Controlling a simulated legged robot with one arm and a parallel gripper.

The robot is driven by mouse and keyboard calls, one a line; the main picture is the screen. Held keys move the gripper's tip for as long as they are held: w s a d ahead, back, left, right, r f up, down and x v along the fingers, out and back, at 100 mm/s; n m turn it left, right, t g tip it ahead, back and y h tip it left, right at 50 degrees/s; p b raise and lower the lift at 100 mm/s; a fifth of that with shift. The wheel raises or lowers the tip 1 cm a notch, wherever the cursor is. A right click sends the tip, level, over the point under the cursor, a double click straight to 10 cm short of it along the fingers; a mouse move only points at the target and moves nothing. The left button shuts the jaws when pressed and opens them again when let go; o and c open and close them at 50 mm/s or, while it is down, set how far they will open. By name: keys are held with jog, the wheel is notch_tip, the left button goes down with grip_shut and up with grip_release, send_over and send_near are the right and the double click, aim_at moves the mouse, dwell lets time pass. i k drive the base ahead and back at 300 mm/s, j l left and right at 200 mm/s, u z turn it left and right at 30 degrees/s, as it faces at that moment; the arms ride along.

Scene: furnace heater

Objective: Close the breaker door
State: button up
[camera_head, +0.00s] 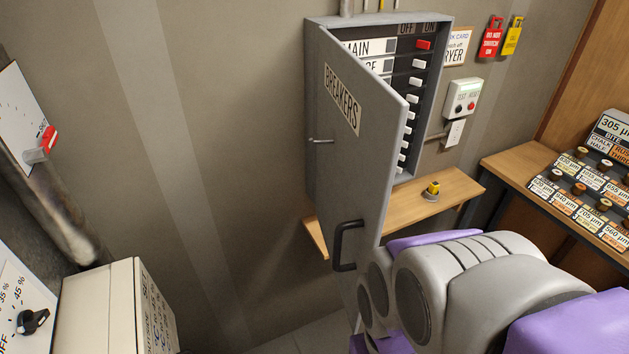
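The grey breaker door (368,130), labelled "BREAKERS", stands ajar and swings out towards me from its left edge. A dark loop handle (345,246) is on its lower part, and a small metal latch (320,141) sticks out on its left side. Behind it the breaker box (447,70) shows a column of white switches and a red one at the top, under "OFF" and "ON". My grey and purple arm fills the lower right, close to the door's lower right edge. I cannot tell if it touches. My gripper is not visible.
A wooden shelf (455,188) with a small yellow-topped object (433,190) is under the box. A white test/reset box (461,98) and red and yellow tags (491,37) hang to the right. A cream cabinet (105,310) stands lower left.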

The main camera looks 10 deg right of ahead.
aim_at(362, 120)
jog(key=k+l+u, duration=0.5)
jog(key=k, duration=0.3)
